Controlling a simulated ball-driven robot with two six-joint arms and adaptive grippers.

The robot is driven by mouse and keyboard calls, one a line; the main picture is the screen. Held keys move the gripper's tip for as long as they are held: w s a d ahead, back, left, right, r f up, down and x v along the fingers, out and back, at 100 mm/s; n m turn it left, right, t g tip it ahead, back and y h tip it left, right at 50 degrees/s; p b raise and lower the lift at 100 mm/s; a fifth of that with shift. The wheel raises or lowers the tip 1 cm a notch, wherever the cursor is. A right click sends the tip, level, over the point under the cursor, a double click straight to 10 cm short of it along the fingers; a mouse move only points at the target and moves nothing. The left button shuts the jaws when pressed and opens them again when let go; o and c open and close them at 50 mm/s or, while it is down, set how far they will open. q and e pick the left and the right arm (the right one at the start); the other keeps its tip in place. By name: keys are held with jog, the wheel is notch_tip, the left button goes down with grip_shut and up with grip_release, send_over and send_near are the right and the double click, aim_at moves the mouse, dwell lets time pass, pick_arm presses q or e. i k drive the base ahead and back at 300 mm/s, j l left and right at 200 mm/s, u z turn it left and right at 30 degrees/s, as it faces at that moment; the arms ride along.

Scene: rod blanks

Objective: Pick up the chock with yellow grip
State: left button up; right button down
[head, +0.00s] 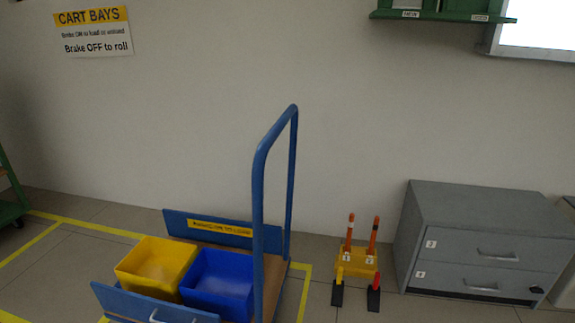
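The chock with yellow grip (337,292) is a small black block with an upright yellow handle. It is on the floor at the front left of a yellow stand, right of the blue cart. A similar black chock with a red grip (374,299) is just to its right. Neither of my grippers is in view, so nothing is seen touching the chocks.
The blue cart (257,190) carries a yellow bin (140,284) and a blue bin (215,298). The yellow stand (357,261) holds two orange posts. A grey drawer cabinet (480,200) is at right. Yellow lines mark the floor; a narrow floor strip separates cart and chocks.

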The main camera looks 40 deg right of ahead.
aim_at(338, 286)
jog(key=z, duration=1.7)
jog(key=i+l+u, duration=0.1)
jog(key=u, duration=0.65)
jog(key=i+l+u, duration=0.4)
jog(key=l, duration=0.2)
jog(key=l+u, duration=0.45)
jog(key=l, duration=0.2)
jog(key=i+l, duration=0.1)
jog(key=l, duration=0.4)
jog(key=i+l, duration=0.15)
jog(key=l, duration=0.4)
jog(key=i+l+u, duration=0.1)
jog(key=l, duration=0.4)
